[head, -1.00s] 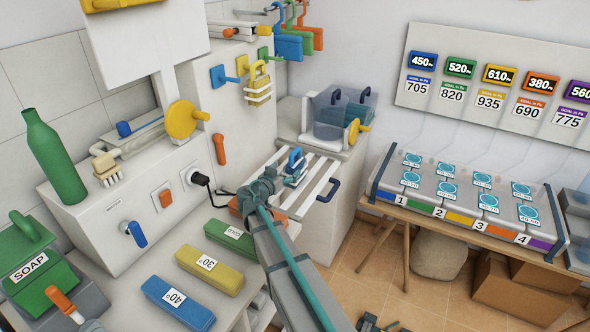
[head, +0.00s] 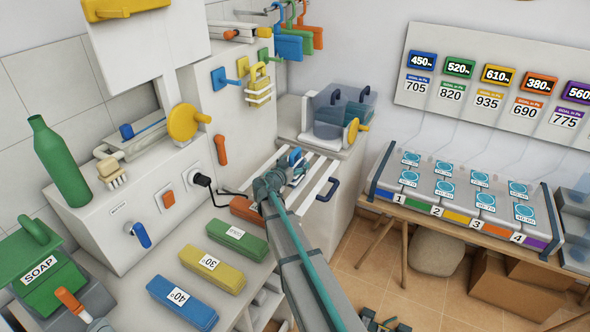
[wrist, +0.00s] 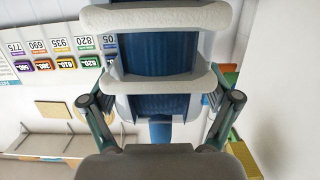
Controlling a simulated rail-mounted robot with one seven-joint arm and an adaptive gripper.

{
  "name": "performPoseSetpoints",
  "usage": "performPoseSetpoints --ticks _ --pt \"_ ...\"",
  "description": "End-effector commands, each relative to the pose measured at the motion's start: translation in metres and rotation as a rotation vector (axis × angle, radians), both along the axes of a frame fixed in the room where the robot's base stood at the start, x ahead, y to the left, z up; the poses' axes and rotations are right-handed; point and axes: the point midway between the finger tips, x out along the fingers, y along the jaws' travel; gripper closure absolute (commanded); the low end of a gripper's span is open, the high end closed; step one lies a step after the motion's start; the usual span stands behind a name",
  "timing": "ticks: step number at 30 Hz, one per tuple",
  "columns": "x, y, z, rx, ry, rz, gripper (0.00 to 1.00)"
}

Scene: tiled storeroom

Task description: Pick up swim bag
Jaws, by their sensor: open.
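The swim bag appears to be the small blue item with pale bands (head: 295,165) on the white slatted rack in the head view. In the wrist view the blue bag with thick white bands (wrist: 155,55) fills the upper middle. My gripper (head: 275,182) is right at the near side of the bag in the head view and partly hides it. In the wrist view my gripper (wrist: 160,103) is open, with one finger on each side of the bag's lower end. I cannot tell whether the fingers touch it.
A clear bin (head: 340,112) stands behind the rack. Orange, green (head: 237,238), yellow (head: 212,268) and blue (head: 183,302) blocks lie on the counter in front. A yellow banded bag (head: 259,85) hangs on the wall unit. A tray table (head: 465,225) stands at right.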

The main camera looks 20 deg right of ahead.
Motion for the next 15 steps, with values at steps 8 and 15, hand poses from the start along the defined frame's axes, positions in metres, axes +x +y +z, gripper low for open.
performPoseSetpoints --ticks 8,15 --pt "-0.0005 0.0004 -0.0001 0.0 0.0 0.0 0.41" --pt "-0.0005 0.0005 0.0001 0.0 0.0 0.0 0.79"
